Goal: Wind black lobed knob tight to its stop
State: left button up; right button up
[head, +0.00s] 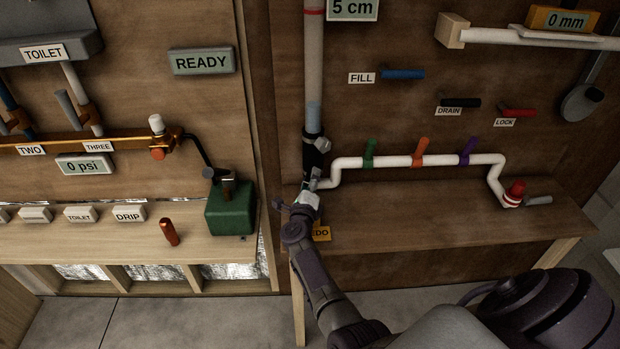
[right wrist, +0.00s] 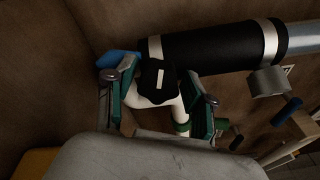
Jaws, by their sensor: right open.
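The black lobed knob (right wrist: 157,80), with a white strip on its face, sits just below a thick black sleeve in the right wrist view. My right gripper (right wrist: 162,92) is open, with one green-padded finger on each side of the knob. I cannot tell whether either finger touches it. In the head view my right gripper (head: 308,191) is at the lower end of the clear vertical pipe (head: 313,60), where the white pipe joins. There the knob is too small and covered to make out. My left gripper is not in view.
The black sleeve (right wrist: 205,50) and a grey fitting (right wrist: 268,82) are close to the fingers. The white pipe (head: 400,161) with green, orange and purple handles runs right above the wooden bench (head: 430,205). A green box (head: 230,210) stands left. The bench's middle is clear.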

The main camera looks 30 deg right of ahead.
jog(key=shift+n, duration=0.4)
jog(key=n+p, duration=0.2)
jog(key=n, duration=0.1)
jog(key=shift+r, duration=0.3)
jog(key=shift+f+n+p, duration=0.1)
jog(key=shift+n+p, duration=0.3)
jog(key=shift+n, duration=0.5)
jog(key=shift+f+n, duration=0.2)
jog(key=shift+n, duration=0.4)
